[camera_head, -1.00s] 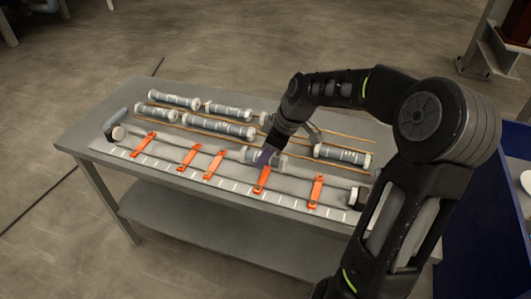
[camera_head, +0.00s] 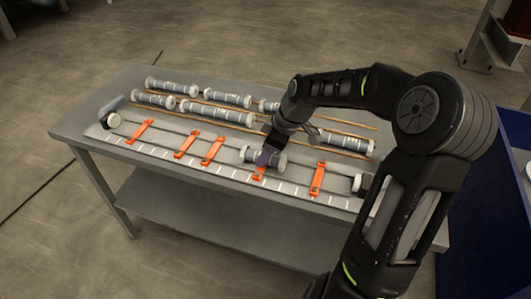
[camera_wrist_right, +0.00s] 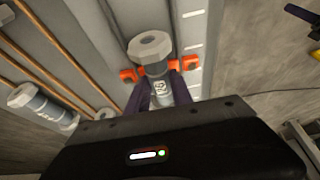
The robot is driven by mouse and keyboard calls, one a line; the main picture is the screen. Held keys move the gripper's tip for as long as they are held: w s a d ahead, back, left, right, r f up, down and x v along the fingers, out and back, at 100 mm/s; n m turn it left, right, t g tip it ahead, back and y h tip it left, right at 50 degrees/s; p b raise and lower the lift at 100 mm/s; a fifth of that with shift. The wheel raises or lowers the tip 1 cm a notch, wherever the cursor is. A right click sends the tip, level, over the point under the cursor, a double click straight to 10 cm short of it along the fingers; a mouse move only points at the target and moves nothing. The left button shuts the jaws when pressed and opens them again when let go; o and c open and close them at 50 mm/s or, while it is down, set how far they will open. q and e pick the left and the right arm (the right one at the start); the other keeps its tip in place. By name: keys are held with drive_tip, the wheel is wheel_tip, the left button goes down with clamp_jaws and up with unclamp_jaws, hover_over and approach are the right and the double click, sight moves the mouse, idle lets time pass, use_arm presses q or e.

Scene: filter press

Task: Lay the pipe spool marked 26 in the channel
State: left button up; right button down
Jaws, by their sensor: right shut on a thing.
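My right gripper (camera_head: 264,157) is shut on a short grey pipe spool (camera_head: 249,153) with pale end flanges. It holds the spool over the channel (camera_head: 222,146), lined up lengthwise with it, above one of the orange straps (camera_head: 260,172). In the right wrist view the spool (camera_wrist_right: 154,70) lies between the dark fingers (camera_wrist_right: 157,98), its hexagonal flange facing away. A dark mark shows on its barrel, but I cannot read it surely. Whether the spool touches the channel floor is unclear. My left gripper is out of view.
Several other spools (camera_head: 217,112) lie in rows between thin brown rods (camera_head: 200,125) at the back of the grey table (camera_head: 85,120). More orange straps (camera_head: 141,131) cross the channel.

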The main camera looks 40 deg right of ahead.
drive_tip(key=c, duration=1.1)
unclamp_jaws()
drive_tip(key=shift+o, duration=0.2)
drive_tip(key=v, duration=0.8)
drive_tip(key=shift+a, duration=0.1)
drive_tip(key=shift+f, duration=0.15)
